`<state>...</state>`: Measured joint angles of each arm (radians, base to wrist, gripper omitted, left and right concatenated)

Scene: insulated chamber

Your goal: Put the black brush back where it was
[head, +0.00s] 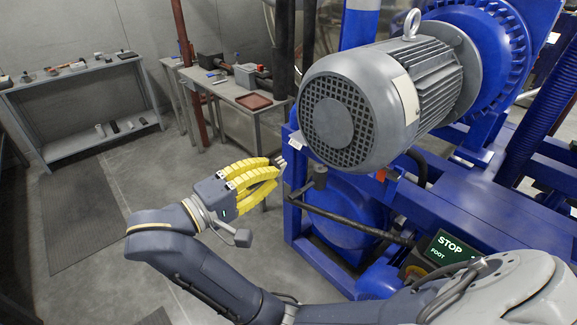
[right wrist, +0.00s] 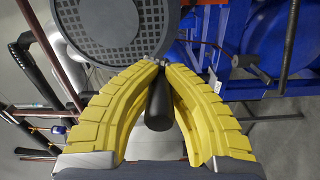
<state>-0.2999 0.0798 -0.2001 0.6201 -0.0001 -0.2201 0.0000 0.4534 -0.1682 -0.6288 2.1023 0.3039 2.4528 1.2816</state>
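My right gripper (head: 279,160) is in the middle of the head view, left of the grey motor, with its yellow fingers drawn together at the tips. In the right wrist view the fingertips (right wrist: 159,62) are shut on a black rounded bar, which I take to be the black brush (right wrist: 158,106). Its blunt end points back toward the palm between the fingers; its far end is hidden behind the tips. In the head view the fingers hide most of it. My left gripper is not in view.
A large grey motor (head: 345,110) on a blue machine stands close at right, with a dark bar (head: 350,222) below it. A grey workbench (head: 235,95) with a red tray (head: 254,101) stands behind. A shelf table (head: 75,75) with small items is at far left. Floor between is open.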

